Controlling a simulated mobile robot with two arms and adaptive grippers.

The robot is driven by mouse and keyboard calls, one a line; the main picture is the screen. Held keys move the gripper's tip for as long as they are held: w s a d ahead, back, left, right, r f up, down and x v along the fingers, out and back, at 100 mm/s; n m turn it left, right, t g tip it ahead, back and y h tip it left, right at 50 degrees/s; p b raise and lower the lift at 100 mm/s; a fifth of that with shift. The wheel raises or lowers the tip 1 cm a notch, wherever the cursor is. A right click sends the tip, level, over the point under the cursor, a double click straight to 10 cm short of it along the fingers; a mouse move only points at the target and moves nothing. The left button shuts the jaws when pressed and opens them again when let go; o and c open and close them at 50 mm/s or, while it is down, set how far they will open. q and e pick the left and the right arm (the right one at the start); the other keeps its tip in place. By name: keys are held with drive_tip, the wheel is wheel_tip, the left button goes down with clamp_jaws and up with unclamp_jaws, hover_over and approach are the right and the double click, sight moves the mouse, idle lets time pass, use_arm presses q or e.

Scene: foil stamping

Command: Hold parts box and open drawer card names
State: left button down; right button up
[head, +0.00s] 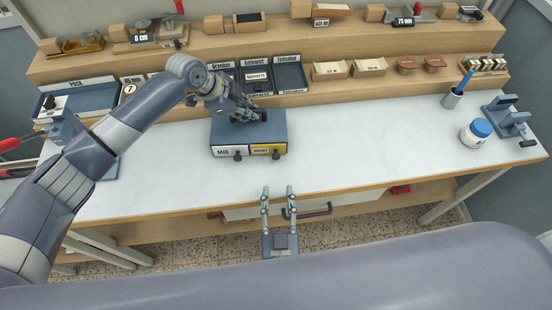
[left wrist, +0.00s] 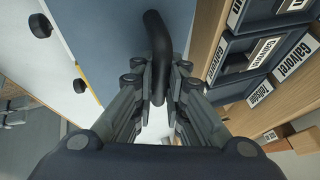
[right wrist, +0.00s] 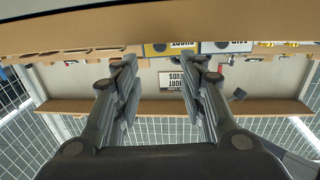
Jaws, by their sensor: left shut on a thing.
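The parts box (head: 228,128) is blue-grey and stands on the white bench. Its front has a white drawer (head: 227,152) and a yellow drawer (head: 262,150), each with a dark knob; both look closed. My left gripper (head: 258,114) is shut on the black handle (left wrist: 156,40) on top of the box. My right gripper (head: 277,193) is open and empty, in front of the bench's front edge, apart from the box. In the right wrist view the yellow drawer (right wrist: 157,50) shows beyond its fingers.
Behind the box are labelled dark bins (head: 289,75) and a stepped wooden shelf (head: 340,48). A jar with a blue lid (head: 476,132) and a pen cup (head: 452,98) stand at the right. The bench (head: 360,135) is clear right of the box. A dark handle (head: 315,211) sits below the edge.

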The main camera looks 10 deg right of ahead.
sight(276, 158)
drive_tip(key=w, duration=0.7)
drive_tip(key=w+d, duration=0.1)
drive_tip(key=w, duration=0.3)
drive_tip(key=shift+w+d, duration=0.1)
drive_tip(key=shift+w, duration=0.15)
clamp_jaws()
